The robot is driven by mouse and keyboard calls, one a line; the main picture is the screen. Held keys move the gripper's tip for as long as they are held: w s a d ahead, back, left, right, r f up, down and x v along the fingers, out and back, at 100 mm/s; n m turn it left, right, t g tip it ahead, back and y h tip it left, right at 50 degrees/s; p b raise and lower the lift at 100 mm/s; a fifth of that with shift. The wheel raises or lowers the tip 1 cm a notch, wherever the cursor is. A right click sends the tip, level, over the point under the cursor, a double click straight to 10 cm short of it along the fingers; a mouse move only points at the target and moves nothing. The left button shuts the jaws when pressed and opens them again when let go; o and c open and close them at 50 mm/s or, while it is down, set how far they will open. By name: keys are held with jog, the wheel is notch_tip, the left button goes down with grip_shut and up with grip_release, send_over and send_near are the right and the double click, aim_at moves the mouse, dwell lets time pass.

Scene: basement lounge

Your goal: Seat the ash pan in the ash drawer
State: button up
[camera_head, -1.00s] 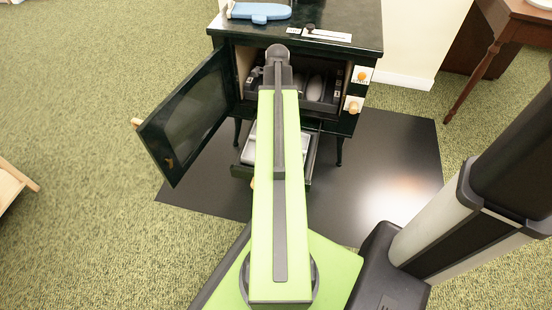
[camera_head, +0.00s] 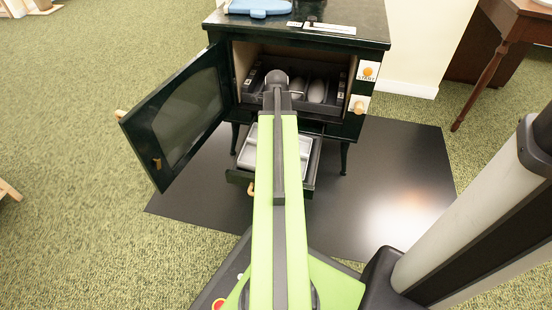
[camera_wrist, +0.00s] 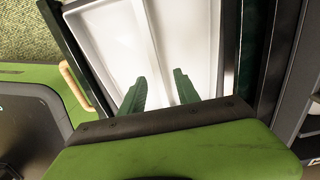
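The ash drawer (camera_head: 318,163) is pulled out low at the front of the dark green stove. The pale ash pan (camera_head: 302,152) lies within its walls, partly hidden by my arm; I cannot tell whether it rests fully flat. In the wrist view the white pan (camera_wrist: 195,35) has a raised ridge down its middle, with the dark drawer wall (camera_wrist: 72,45) beside it. My gripper (camera_wrist: 160,78) shows two green fingers apart over the pan, one on each side of the ridge, with a visible gap. In the head view the fingers are hidden behind my arm.
The stove door (camera_head: 185,120) hangs open to the left. The firebox (camera_head: 325,88) above the drawer holds grey log shapes. The drawer has a wooden handle (camera_wrist: 75,85). A black floor mat (camera_head: 400,190) lies under the stove. A wooden table (camera_head: 500,40) stands at the right.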

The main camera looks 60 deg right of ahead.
jog(key=f+b, duration=0.5)
jog(key=shift+s+a+f, duration=0.1)
jog(key=shift+a+f, duration=0.1)
jog(key=shift+r, duration=0.15)
grip_shut()
dwell(1.0)
